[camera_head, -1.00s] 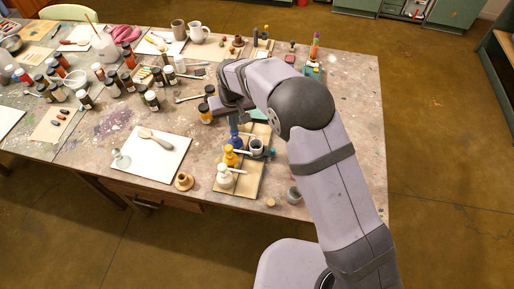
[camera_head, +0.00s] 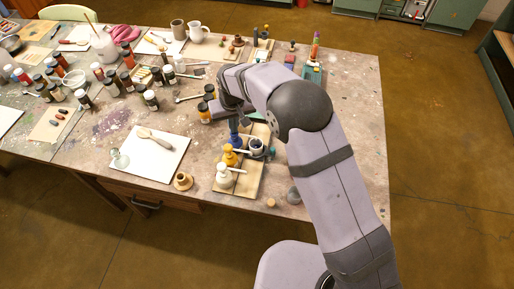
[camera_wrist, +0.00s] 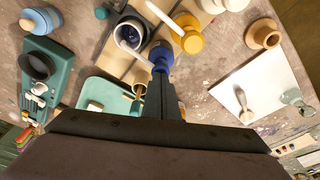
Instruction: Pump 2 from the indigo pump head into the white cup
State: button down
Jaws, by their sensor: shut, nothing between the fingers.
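The indigo pump head (camera_head: 235,140) stands at the back of a row of pumps. It shows in the wrist view (camera_wrist: 161,54) just beyond my fingertips. My gripper (camera_wrist: 162,78) is shut and empty, its tips at or just above the pump head; I cannot tell whether they touch. In the head view my gripper (camera_head: 236,122) is partly hidden by my wrist. The white cup (camera_head: 257,146) stands right of the pumps. In the wrist view the white-rimmed cup (camera_wrist: 131,35) is beside the indigo pump, with a pale nozzle reaching over it and a dark interior.
A yellow pump (camera_head: 230,156) and a white pump (camera_head: 224,176) stand in front on a wooden board (camera_head: 247,187). A teal tray (camera_wrist: 100,93) lies near my fingers. A white sheet with a brush (camera_head: 155,138) lies left, and paint bottles (camera_head: 151,100) stand behind it.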

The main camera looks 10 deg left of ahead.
jog(key=shift+s+d+f, duration=0.1)
jog(key=shift+f, duration=0.05)
jog(key=shift+p+v, duration=0.85)
jog(key=shift+v, duration=0.3)
jog(key=shift+w+a, duration=0.2)
jog(key=shift+w, duration=0.1)
jog(key=w+p+v, duration=0.1)
jog(key=p+v, duration=0.3)
jog(key=v, duration=0.2)
jog(key=shift+a, duration=0.35)
jog(key=shift+d, duration=0.1)
